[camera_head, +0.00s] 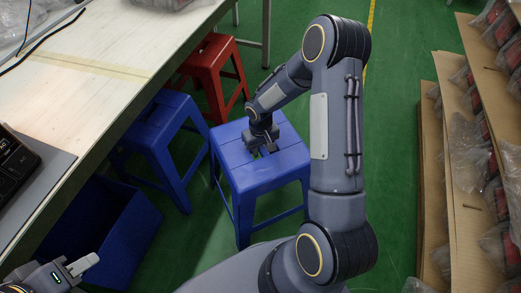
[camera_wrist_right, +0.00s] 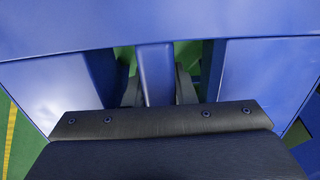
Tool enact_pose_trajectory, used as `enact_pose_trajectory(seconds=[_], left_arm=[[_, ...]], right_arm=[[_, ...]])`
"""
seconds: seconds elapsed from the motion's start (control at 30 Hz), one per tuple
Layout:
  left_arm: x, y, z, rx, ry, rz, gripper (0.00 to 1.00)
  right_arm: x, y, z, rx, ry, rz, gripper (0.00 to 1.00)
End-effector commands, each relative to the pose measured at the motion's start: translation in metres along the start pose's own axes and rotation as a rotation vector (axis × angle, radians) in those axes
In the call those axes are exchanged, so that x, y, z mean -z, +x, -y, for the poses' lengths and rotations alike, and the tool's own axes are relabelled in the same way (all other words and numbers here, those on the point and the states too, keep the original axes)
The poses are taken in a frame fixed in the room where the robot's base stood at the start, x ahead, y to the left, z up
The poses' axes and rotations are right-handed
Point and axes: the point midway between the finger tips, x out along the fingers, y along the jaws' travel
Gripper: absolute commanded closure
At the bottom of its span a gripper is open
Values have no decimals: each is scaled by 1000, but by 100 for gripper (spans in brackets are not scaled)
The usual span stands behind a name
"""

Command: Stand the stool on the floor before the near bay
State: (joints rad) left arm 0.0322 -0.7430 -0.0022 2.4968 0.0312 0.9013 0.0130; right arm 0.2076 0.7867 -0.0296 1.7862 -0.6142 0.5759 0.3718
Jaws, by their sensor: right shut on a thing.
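A blue stool (camera_head: 262,172) is upright in the middle of the head view, seat up, beside the workbench. My right gripper (camera_head: 264,146) reaches down onto its seat and is shut on the stool. In the right wrist view the gripper's fingers (camera_wrist_right: 157,90) sit either side of a blue bar (camera_wrist_right: 155,70) in the seat. Whether the feet touch the floor is unclear. My left gripper (camera_head: 80,266) is at the lower left corner, away from the stool; its opening cannot be made out.
A white-topped workbench (camera_head: 95,85) runs along the left. Another blue stool (camera_head: 163,128) and a red stool (camera_head: 213,68) stand partly under it. A blue bin (camera_head: 125,240) is nearer. Shelves with bagged parts (camera_head: 470,150) line the right. Green floor (camera_head: 400,60) is clear between.

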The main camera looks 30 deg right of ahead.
Motion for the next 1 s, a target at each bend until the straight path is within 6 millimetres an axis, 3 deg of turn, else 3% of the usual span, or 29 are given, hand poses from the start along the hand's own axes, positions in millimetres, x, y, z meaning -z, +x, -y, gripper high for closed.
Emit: enact_pose_trajectory(seconds=[0.27,0.3,0.47,0.77,0.87,1.0], left_arm=[[0,1,1,0,0,0,68],[-1,2,1,0,0,0,68],[0,1,0,0,0,0,68],[0,-1,0,0,0,0,68],[2,-4,-2,0,0,0,68],[6,-12,-6,0,0,0,68]], right_arm=[[1,1,0,0,0,-4,100],[0,2,0,0,0,-1,75],[0,1,0,0,0,-1,55],[0,-1,0,0,1,-1,55],[1,-10,-1,-1,1,-3,55],[1,-36,-1,-1,2,-5,55]])
